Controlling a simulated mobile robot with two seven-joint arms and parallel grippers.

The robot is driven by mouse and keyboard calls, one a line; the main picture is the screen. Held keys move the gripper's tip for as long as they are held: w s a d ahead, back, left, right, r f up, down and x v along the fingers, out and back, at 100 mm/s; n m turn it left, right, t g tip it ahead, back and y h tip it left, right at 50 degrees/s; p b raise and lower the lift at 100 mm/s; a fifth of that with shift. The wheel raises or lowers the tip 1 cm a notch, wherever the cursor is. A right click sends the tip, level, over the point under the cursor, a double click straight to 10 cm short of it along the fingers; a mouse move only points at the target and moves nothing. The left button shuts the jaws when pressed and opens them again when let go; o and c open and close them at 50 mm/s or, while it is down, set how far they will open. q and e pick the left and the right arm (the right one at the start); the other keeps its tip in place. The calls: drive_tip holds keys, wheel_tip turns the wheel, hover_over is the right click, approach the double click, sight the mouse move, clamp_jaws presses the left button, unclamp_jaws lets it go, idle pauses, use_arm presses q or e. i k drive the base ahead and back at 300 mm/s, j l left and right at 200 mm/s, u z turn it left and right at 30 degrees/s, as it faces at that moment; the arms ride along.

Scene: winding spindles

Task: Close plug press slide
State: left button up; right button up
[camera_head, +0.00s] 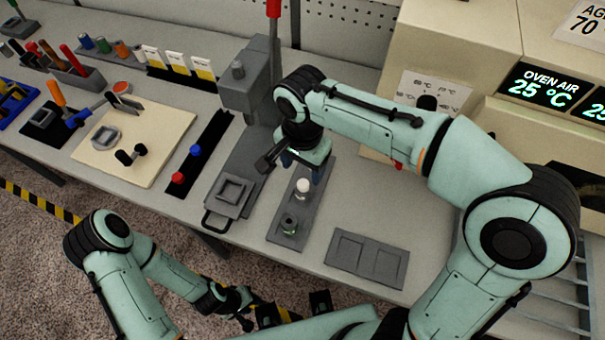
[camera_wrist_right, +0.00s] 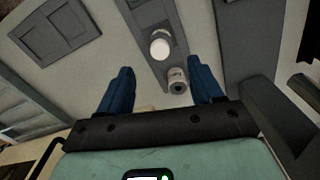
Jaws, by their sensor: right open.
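The grey plug press (camera_head: 240,90) stands at the back of the table with a red-tipped lever (camera_head: 273,8). Its slide (camera_head: 228,195), a grey plate with a raised square frame and a black loop handle (camera_head: 213,222), sits out in front of the press, near the table's front edge. My right gripper (camera_head: 305,172) is open over the back of the grey strip beside the press. In the right wrist view its blue fingers (camera_wrist_right: 160,92) stand apart, with a small grey cylinder (camera_wrist_right: 178,80) beyond and between them. My left gripper (camera_head: 250,310) is low before the table; its jaw state is unclear.
The grey strip (camera_head: 276,236) holds a white-topped piece (camera_head: 303,187) and a grey-green piece (camera_head: 289,222). A two-pocket tray (camera_head: 366,260) lies to the right. A dark strip with red and blue knobs (camera_head: 178,178) lies left of the press. The oven (camera_head: 450,50) stands at the back right.

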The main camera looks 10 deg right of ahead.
sight(229, 199)
drive_tip(key=k, duration=1)
